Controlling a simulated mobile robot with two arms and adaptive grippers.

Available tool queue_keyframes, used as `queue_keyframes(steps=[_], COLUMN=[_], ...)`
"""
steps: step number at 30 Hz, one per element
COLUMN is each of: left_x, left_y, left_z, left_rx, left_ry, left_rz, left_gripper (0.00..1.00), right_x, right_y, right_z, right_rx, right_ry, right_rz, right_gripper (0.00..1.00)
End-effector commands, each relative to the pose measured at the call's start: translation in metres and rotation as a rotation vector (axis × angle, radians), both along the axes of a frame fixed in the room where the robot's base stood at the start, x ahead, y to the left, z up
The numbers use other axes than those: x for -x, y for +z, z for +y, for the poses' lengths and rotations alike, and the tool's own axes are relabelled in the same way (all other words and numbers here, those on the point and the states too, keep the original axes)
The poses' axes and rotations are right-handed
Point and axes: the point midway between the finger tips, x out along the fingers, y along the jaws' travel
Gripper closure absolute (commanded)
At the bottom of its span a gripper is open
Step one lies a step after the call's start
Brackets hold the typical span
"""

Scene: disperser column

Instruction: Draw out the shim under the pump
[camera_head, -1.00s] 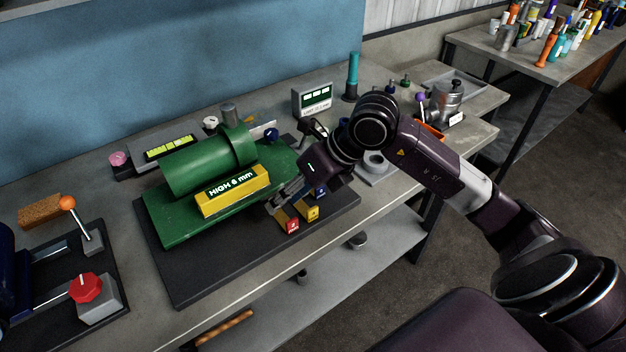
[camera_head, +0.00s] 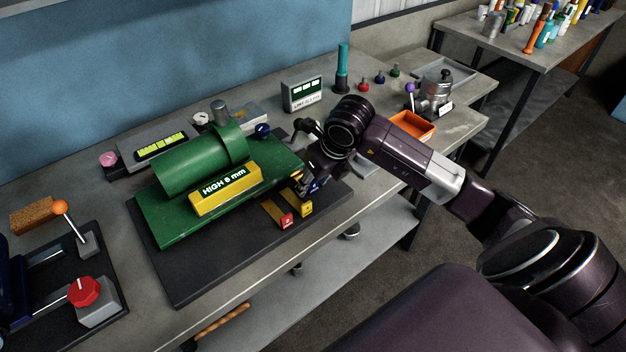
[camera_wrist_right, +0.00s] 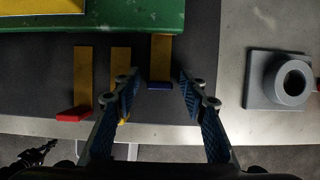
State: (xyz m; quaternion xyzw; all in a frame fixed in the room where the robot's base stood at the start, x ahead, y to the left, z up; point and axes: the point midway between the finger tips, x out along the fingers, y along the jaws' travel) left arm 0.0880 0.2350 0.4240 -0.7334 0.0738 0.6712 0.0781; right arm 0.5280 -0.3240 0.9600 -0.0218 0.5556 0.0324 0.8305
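The green pump (camera_head: 198,160) sits on its green base plate (camera_head: 165,228), with a yellow "HIGH 6 mm" block (camera_head: 226,189) at its front. Three yellow strip shims lie at the plate's front right: one with a red tab (camera_wrist_right: 72,115), one with a yellow tab (camera_head: 306,208), one with a blue tab (camera_wrist_right: 160,86). The blue-tabbed shim reaches the plate edge and seems to run under it; the other two look clear of it. My right gripper (camera_wrist_right: 157,80) is open, its fingers either side of the blue-tabbed shim. The left finger partly hides the yellow-tabbed shim. My left gripper is out of view.
A black mat (camera_head: 190,285) lies under the pump. A grey ring block (camera_wrist_right: 282,80) stands right of the gripper. An orange tray (camera_head: 412,125) and a sign box (camera_head: 302,93) stand farther back. Levers with orange and red knobs (camera_head: 83,291) are at left.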

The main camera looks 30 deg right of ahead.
Motion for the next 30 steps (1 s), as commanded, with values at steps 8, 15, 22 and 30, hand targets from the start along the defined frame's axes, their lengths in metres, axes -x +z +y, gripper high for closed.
queue_keyframes(steps=[8, 15, 22, 30], left_x=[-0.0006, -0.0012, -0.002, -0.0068], left_y=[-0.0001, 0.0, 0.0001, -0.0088], left_z=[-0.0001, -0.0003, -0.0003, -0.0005], left_rx=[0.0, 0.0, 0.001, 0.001], left_ry=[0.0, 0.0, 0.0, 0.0], left_rz=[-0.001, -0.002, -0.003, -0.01], left_gripper=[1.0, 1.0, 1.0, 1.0], right_x=[-0.0003, -0.0003, -0.0004, 0.0092], right_y=[-0.0005, -0.0002, 0.0001, -0.0025], right_z=[0.0002, 0.0001, 0.0, -0.002], right_rx=[0.0, 0.0, 0.0, 0.003], right_ry=[0.0, 0.0, 0.0, 0.0], right_rz=[-0.001, -0.001, -0.001, -0.002], right_gripper=[0.68, 0.94, 1.0, 1.0])
